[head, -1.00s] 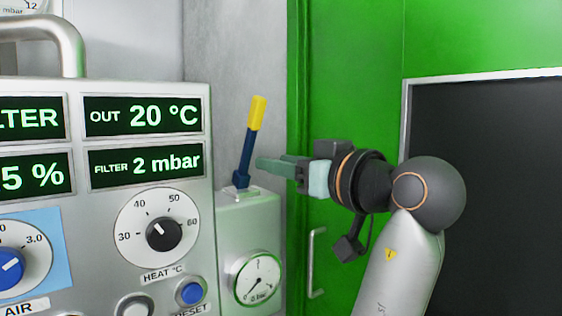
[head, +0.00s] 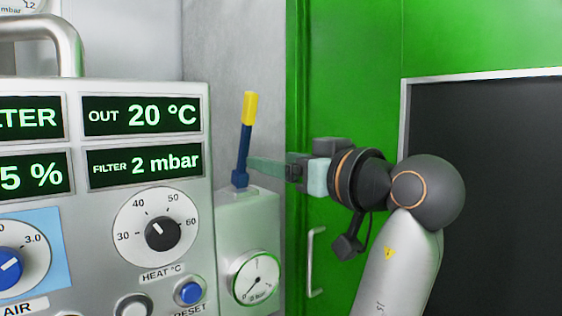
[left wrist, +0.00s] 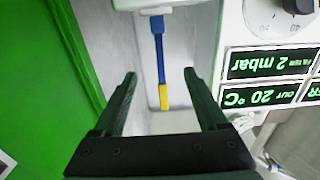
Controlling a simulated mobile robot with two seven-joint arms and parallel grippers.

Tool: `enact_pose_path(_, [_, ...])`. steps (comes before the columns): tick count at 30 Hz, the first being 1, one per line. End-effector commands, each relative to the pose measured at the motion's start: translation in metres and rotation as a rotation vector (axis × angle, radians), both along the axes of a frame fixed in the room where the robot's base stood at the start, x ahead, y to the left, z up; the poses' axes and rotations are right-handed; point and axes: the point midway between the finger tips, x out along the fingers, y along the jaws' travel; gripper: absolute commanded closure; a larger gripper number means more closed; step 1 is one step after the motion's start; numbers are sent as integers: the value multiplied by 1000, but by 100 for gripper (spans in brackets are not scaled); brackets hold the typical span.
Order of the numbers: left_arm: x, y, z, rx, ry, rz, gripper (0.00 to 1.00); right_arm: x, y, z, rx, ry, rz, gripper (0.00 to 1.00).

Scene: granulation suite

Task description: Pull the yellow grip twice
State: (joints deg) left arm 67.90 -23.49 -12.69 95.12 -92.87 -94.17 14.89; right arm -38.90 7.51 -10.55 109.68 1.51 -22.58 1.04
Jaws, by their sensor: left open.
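The yellow grip (head: 250,107) caps a blue lever (head: 243,158) that stands on a pale box beside the control panel, leaning slightly right at its top. My left gripper (head: 252,165) reaches in from the right, its fingertips by the blue shaft below the yellow grip. In the left wrist view the gripper (left wrist: 160,75) is open, and the yellow grip (left wrist: 164,97) and blue shaft show in the gap between its fingers, touching neither in the picture. I cannot tell how deep the shaft sits between them. My right gripper is not in view.
The pale box (head: 235,225) carries a round gauge (head: 255,278). The control panel (head: 208,190) with displays and knobs fills the left. A green door (head: 345,110) with a handle (head: 312,260) and a dark panel (head: 490,130) lie behind my arm.

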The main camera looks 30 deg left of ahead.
Motion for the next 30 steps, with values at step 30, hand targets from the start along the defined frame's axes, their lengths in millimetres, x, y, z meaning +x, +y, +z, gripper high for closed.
enact_pose_path(30, [-35, -84, 0, 0, 0, 0, 25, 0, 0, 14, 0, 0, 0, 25])
